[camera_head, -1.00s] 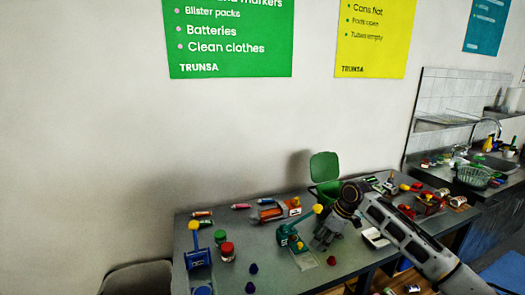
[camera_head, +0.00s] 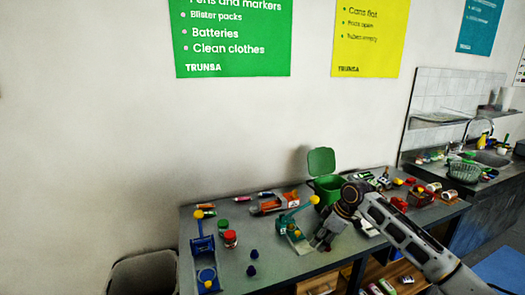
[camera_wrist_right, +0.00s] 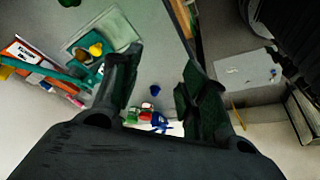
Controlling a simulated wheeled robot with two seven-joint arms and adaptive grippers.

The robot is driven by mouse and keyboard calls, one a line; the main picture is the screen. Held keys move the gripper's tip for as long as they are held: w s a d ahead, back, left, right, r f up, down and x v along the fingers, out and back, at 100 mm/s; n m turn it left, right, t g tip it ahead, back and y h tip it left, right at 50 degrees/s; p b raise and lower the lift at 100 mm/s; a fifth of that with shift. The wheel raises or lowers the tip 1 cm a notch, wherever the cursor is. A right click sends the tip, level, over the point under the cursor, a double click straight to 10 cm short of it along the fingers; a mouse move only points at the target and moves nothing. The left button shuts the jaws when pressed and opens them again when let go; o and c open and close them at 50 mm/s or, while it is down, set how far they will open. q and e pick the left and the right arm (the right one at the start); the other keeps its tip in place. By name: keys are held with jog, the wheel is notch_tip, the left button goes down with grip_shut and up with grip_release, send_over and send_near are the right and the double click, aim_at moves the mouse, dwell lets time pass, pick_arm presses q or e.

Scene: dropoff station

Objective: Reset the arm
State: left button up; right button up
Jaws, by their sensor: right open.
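My right arm comes in from the lower right in the head view. My right gripper (camera_head: 322,244) points down over the grey table (camera_head: 225,280), beside the teal press (camera_head: 289,228). In the right wrist view the two fingers of the right gripper (camera_wrist_right: 160,62) are spread apart with nothing between them. The teal press also shows in the wrist view (camera_wrist_right: 86,75), left of the fingers. My left gripper is not in view.
The table holds a blue press (camera_head: 202,248), a green jar (camera_head: 223,225), a red jar (camera_head: 230,239), small dark blue cones (camera_head: 253,254) and an open green bin (camera_head: 328,187). A sink counter (camera_head: 488,160) is at the right. A dark bin (camera_head: 145,272) stands left of the table.

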jog(key=s+a+f+m, duration=0.1)
jog(key=s+a+f, duration=0.45)
jog(key=s, duration=0.25)
jog(key=s+a+f+m, duration=0.1)
jog(key=s+a+f, duration=0.3)
jog(key=s+f, duration=0.35)
jog(key=s+d+f+m+t+h, duration=0.1)
jog(key=s+d+m+h, duration=0.1)
jog(key=s+d+m, duration=0.6)
jog(key=s+d+m+t+h, duration=0.15)
jog(key=s+d, duration=0.25)
jog(key=s, duration=0.7)
notch_tip(320, 180, down, 33)
jog(key=s+g, duration=0.2)
jog(key=s, duration=0.1)
jog(key=s+d+f, duration=0.1)
jog(key=s+f, duration=0.9)
jog(key=s, duration=0.1)
jog(key=s+d+f+g, duration=0.1)
jog(key=s+d+f, duration=0.1)
jog(key=s+f, duration=0.8)
jog(key=shift+s+d+n+h, duration=0.3)
jog(key=shift+s+n+h, duration=0.05)
jog(key=shift+s+n, duration=0.15)
